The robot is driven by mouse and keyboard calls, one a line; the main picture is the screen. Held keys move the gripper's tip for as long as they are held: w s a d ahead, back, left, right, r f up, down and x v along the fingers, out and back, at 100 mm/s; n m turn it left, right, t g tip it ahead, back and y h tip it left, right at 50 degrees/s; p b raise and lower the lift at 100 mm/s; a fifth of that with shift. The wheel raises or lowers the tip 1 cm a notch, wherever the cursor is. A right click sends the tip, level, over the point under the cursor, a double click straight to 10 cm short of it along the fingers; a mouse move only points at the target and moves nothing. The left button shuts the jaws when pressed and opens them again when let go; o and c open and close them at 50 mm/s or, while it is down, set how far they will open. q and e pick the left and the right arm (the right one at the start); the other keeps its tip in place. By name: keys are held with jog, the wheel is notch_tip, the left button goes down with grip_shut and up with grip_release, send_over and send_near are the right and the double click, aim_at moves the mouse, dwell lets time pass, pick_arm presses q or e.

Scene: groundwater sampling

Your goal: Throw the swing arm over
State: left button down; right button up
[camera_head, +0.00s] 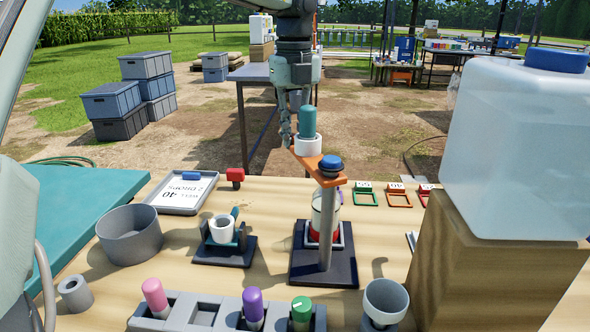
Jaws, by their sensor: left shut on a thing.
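The swing arm (328,172) is an orange bar on a grey post (327,228) topped with a blue knob (331,164). The bar points away and to the left; a white collar (307,146) with a teal cylinder (307,121) stands upright at its far end. My left gripper (288,137) comes down from above and is shut at that far end, beside the teal cylinder; the exact contact is partly hidden. A clear vessel with a red lower part (316,236) stands behind the post on the dark base (310,272). My right gripper is out of view.
A large jug (520,145) on a wooden block (470,270) stands at right. A rack (200,315) with coloured vials, grey bowl (130,236), small cup stand (224,250), tray with a card (182,202) and grey cup (384,302) surround the swing arm's base.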

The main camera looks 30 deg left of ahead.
pick_arm(q)
jog(key=w+d+m, duration=0.4)
jog(key=shift+w+d, duration=0.2)
jog(key=shift+d, duration=0.1)
jog(key=c, duration=1.4)
grip_release()
jog(key=shift+a, duration=0.1)
jog(key=shift+c, duration=0.2)
jog(key=shift+r, duration=0.1)
notch_tip(320, 180, up, 12)
